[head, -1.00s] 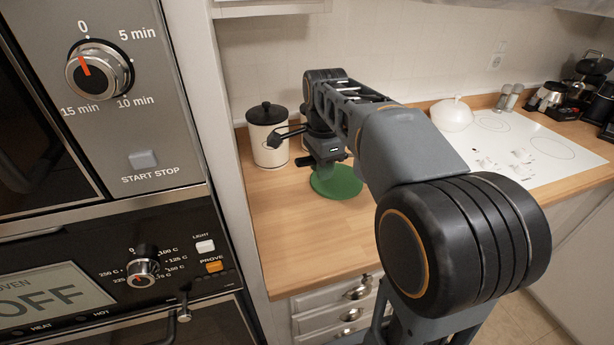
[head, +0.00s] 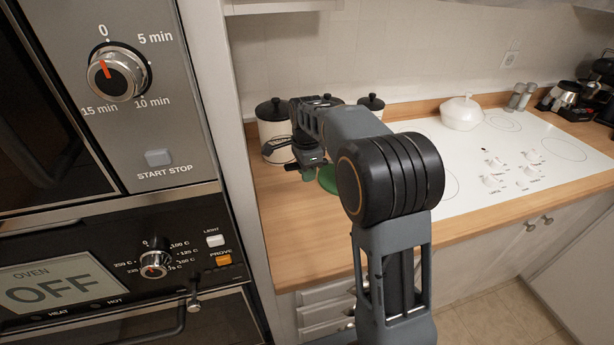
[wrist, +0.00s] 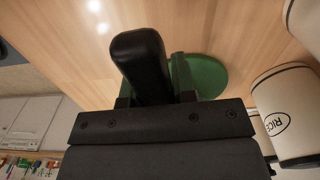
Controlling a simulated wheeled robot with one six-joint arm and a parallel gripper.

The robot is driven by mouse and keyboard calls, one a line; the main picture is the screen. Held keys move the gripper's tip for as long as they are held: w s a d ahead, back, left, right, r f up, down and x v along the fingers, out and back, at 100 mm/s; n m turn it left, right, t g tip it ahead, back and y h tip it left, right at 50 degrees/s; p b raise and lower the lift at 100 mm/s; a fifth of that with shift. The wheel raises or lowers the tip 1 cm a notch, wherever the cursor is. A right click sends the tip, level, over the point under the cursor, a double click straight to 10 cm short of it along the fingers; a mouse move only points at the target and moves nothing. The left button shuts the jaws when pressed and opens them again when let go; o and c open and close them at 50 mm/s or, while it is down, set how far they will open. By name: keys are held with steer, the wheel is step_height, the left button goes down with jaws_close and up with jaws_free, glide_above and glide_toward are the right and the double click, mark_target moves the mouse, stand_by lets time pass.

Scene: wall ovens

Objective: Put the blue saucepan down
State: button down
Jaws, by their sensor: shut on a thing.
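My gripper (head: 308,172) is over the wooden counter beside the canisters, partly hidden by my arm. In the wrist view my gripper (wrist: 153,95) is shut on a black rounded handle (wrist: 140,58).
Cream canisters with black lids, one lettered RICE (wrist: 283,115), stand close beside my gripper. A white hob (head: 460,165) with a white lidded pot (head: 461,113) is to the right. The wall ovens (head: 110,170) rise at the left. The counter front (head: 285,240) is clear.

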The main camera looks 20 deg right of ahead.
steer(key=shift+f, duration=1.1)
steer(key=c, duration=0.9)
jaws_free()
